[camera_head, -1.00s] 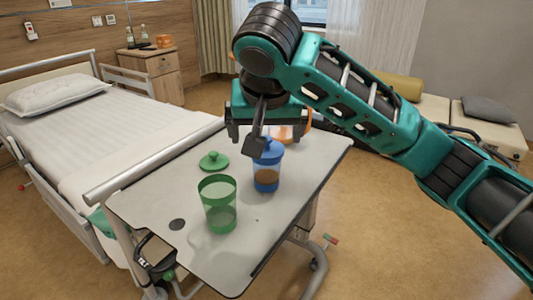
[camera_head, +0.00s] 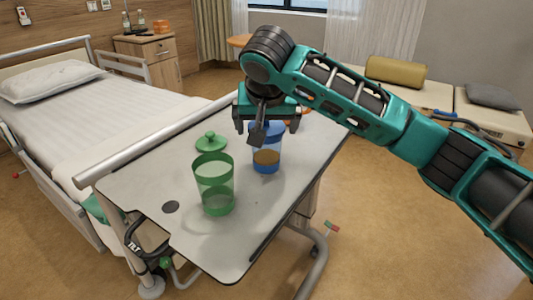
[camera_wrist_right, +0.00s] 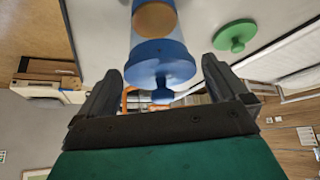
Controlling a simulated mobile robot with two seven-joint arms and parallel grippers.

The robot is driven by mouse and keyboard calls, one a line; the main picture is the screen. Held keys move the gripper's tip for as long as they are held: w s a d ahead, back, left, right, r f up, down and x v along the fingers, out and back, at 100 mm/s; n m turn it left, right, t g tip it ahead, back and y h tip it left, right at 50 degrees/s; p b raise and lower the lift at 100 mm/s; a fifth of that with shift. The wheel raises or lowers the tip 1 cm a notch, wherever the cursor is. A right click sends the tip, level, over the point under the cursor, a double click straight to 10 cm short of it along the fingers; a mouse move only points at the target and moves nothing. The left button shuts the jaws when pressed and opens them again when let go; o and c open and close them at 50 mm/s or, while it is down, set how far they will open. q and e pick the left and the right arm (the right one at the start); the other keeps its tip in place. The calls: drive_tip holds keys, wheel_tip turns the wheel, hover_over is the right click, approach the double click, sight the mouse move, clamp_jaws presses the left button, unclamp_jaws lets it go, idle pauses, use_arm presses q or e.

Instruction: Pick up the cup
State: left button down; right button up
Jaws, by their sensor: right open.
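A clear cup with a blue lid and blue base (camera_head: 267,160) stands upright on the overbed table (camera_head: 240,255), with amber contents. My right gripper (camera_head: 265,128) is just above it, pointing down, and one finger hides part of the lid. In the right wrist view, the blue lid (camera_wrist_right: 160,60) lies between the two spread fingers of the right gripper (camera_wrist_right: 163,75), with gaps on both sides. An open green cup (camera_head: 215,188) stands to its left in the head view. My left gripper is not in view.
A loose green lid (camera_head: 211,143) lies behind the green cup. An orange object (camera_head: 304,112) is partly hidden behind my right gripper. The bed (camera_head: 95,120) and its rail are on the left. The table's front part is clear.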

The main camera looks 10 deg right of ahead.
drive_tip(key=shift+x, duration=0.95)
drive_tip(key=c, duration=1.2)
